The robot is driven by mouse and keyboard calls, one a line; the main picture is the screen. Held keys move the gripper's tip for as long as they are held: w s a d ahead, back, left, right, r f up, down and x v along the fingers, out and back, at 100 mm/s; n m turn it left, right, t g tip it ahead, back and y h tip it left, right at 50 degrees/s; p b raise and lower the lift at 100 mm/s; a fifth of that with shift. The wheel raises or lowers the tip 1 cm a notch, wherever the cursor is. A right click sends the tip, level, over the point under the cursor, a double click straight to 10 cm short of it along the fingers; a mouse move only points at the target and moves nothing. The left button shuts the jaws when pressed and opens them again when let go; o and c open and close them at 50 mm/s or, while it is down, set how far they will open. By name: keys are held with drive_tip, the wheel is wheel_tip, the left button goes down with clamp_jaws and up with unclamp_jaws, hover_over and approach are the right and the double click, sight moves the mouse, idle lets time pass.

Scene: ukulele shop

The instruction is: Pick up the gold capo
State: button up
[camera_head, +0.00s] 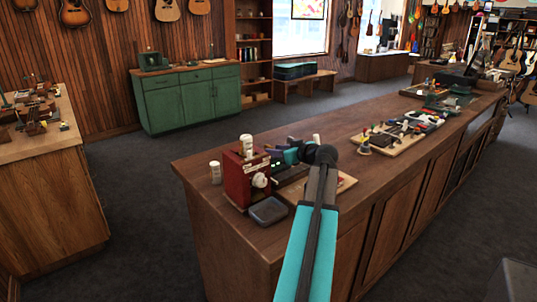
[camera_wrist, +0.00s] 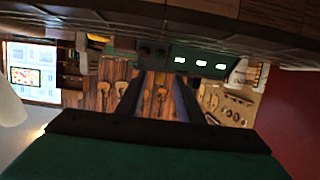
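I cannot pick out a gold capo for sure in either view. Several small items, too small to tell apart, lie on a light board (camera_head: 390,138) on the long wooden counter (camera_head: 225,155). My gripper (camera_head: 274,152) is low over the counter's near end, just right of a red box-shaped device (camera_head: 246,175), partly hidden by my arm. In the wrist view my gripper (camera_wrist: 158,95) shows two dark fingers spread apart, with only the distant wall and guitars between them.
A white cylinder (camera_head: 215,172) and a dark tray (camera_head: 268,210) sit beside the red device. A green cabinet (camera_head: 190,95) stands behind, across open floor.

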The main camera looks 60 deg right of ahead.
drive_tip(key=shift+w, duration=0.1)
drive_tip(key=shift+p+x, duration=0.9)
drive_tip(key=shift+x, duration=1.65)
drive_tip(key=shift+f, duration=0.15)
clamp_jaws()
